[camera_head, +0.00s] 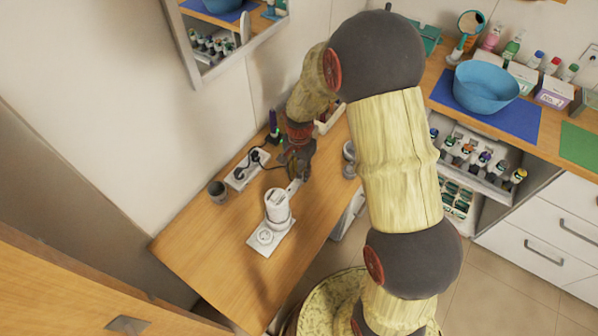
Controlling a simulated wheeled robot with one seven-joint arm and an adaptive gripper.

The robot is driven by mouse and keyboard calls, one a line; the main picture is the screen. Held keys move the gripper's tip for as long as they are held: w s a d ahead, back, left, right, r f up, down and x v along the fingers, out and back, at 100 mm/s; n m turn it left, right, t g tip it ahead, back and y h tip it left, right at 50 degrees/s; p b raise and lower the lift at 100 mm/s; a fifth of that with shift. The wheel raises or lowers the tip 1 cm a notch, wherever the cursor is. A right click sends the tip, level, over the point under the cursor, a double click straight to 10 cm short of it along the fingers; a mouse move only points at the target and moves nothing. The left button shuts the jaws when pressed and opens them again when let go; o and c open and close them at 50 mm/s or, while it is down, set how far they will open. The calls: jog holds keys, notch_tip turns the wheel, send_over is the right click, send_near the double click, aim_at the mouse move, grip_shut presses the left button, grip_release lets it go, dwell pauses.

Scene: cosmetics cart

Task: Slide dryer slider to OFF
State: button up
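A white upright device, which looks like the dryer (277,207), stands on a white base plate (258,246) on the wooden table. Its slider is too small to make out. My dark gripper (297,176) points down just behind and to the right of the device's top. A small white part (293,187) shows between the gripper and the device; I cannot tell whether they touch. The gripper is too small and dark to show whether its fingers are open or shut.
A metal cup (349,152) is to the right. The table front (215,270) is clear. A counter with a blue bowl (486,87) is at right.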

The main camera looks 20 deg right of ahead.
aim_at(299, 176)
dwell(0.3)
notch_tip(299, 176, up, 12)
dwell(0.5)
dwell(0.4)
jog(key=s+r+n+t+b, duration=0.1)
jog(key=s+r+n+t, duration=0.1)
jog(key=s+r+n, duration=0.3)
jog(key=s+a+r+n+t+b, duration=0.1)
jog(key=s+r+n+t, duration=0.2)
jog(key=s+r, duration=0.9)
jog(key=shift+s+a+r+n+t, duration=0.25)
jog(key=shift+s+n, duration=1.15)
jog(key=shift+s, duration=1.7)
